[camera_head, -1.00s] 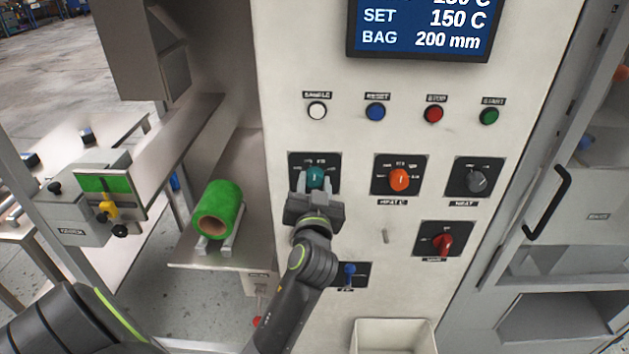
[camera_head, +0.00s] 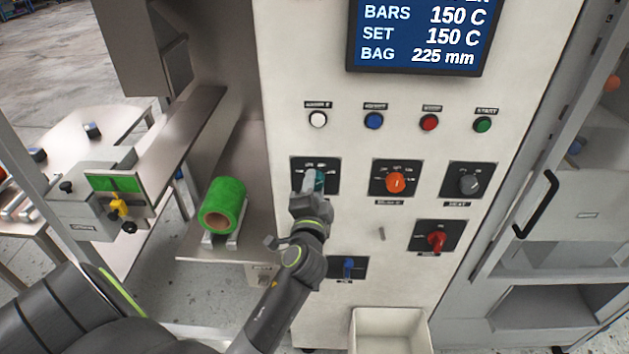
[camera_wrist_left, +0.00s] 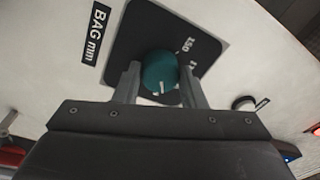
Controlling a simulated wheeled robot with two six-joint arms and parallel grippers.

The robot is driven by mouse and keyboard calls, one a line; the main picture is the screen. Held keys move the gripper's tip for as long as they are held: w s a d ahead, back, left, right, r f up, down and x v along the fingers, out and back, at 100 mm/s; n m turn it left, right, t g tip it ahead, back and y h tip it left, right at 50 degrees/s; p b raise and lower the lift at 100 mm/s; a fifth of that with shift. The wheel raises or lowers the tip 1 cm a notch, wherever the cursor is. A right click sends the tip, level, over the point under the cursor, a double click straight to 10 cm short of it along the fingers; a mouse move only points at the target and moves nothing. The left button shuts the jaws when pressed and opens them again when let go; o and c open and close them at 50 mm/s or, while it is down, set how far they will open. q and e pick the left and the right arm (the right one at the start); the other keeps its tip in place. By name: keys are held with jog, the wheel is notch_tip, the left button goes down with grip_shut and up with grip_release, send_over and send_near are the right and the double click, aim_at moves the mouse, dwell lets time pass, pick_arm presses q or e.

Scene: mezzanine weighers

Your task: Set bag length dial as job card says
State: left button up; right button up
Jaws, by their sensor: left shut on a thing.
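The bag length dial is a teal knob (camera_wrist_left: 159,71) on a black plate marked "BAG mm" in the left wrist view. In the head view the teal knob (camera_head: 319,179) is partly hidden by my gripper. My left gripper (camera_head: 308,184) is shut on the knob, one finger on each side of it, and it also shows in the left wrist view (camera_wrist_left: 160,85). The display (camera_head: 420,35) reads BARS 150 C, SET 150 C, BAG 225 mm. The job card cannot be made out. My right gripper is not in view.
An orange knob (camera_head: 395,183), a grey knob (camera_head: 468,185), a red switch (camera_head: 436,241) and a blue switch (camera_head: 348,267) sit close by on the panel. A green film roll (camera_head: 223,204) lies left. A pale bin (camera_head: 362,318) is below.

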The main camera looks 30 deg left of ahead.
pick_arm(q)
jog(key=shift+r+m+p, duration=0.1)
jog(key=shift+m+p, duration=0.5)
jog(key=shift+m, duration=0.6)
jog(key=o, duration=1)
jog(key=shift+s+f, duration=0.1)
jog(key=shift+f, duration=0.1)
